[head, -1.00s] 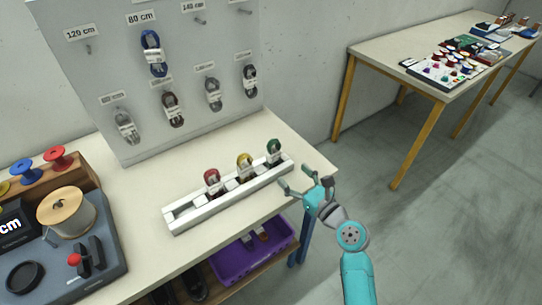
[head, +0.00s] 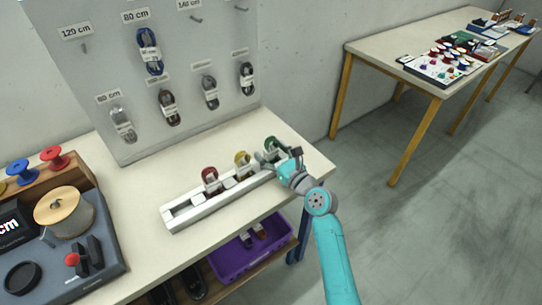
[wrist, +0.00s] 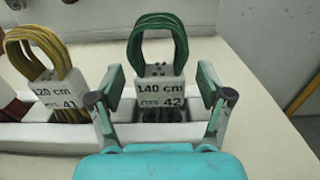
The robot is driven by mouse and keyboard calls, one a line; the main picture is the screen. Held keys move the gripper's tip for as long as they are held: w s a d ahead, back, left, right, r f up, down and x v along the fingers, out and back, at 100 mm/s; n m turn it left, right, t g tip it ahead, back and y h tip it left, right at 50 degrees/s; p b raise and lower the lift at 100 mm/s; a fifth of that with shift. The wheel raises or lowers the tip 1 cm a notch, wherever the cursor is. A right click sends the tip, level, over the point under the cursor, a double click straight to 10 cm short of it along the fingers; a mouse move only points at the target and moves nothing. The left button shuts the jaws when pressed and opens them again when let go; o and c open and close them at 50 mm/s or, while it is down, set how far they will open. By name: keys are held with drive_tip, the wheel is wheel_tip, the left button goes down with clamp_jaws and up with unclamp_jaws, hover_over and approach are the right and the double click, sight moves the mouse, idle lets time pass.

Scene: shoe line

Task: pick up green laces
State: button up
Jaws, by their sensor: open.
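The green laces (wrist: 159,38) stand upright as a looped bundle in the right-hand slot of a white rack (head: 190,216). A label on them reads 140 cm and 42. In the head view the green laces (head: 271,143) are partly hidden by my gripper (head: 268,158). In the wrist view my gripper (wrist: 160,105) is open, with one finger on each side of the label. The fingers appear apart from the bundle.
Yellow laces (wrist: 42,50), labelled 120 cm and 41, stand in the slot to the left. Red laces (head: 209,176) stand further left. A pegboard (head: 185,60) with hanging laces rises behind. A purple crate (head: 225,268) sits below the tabletop.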

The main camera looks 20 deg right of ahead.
drive_tip(key=c, duration=1.1)
